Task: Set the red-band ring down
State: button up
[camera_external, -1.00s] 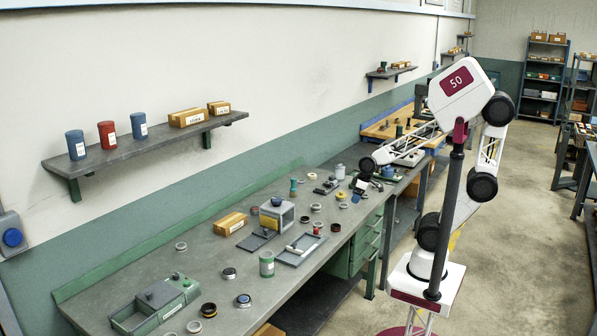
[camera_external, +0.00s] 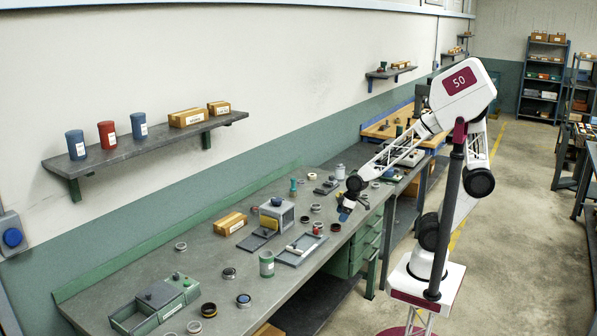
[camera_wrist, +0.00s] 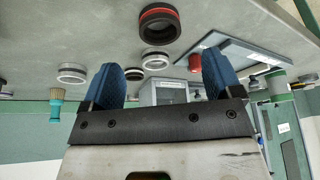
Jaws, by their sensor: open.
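The red-band ring (camera_wrist: 160,24), dark with a red stripe, lies flat on the grey bench in the wrist view, beyond my fingertips and between their lines. A small dark reddish ring (camera_external: 335,227) by the bench's front edge in the external view appears to be the same one. My gripper (camera_wrist: 162,60) is open, its two blue fingers wide apart with nothing between them. In the external view my gripper (camera_external: 346,211) hangs just above the bench, close to that ring and apart from it.
Several other rings lie around, including a pale one (camera_wrist: 155,61). A grey tray (camera_external: 290,262) with a red piece and a grey box-shaped machine (camera_external: 277,213) stand left of my gripper. A green cylinder (camera_external: 266,264) stands nearer. Bare bench (camera_external: 215,255) lies further left.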

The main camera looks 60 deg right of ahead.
aim_at(336, 224)
jog(key=shift+x, duration=0.75)
jog(key=shift+f, duration=0.1)
jog(key=shift+x, duration=2.55)
jog(key=shift+c, duration=0.3)
jog(key=c, duration=1.1)
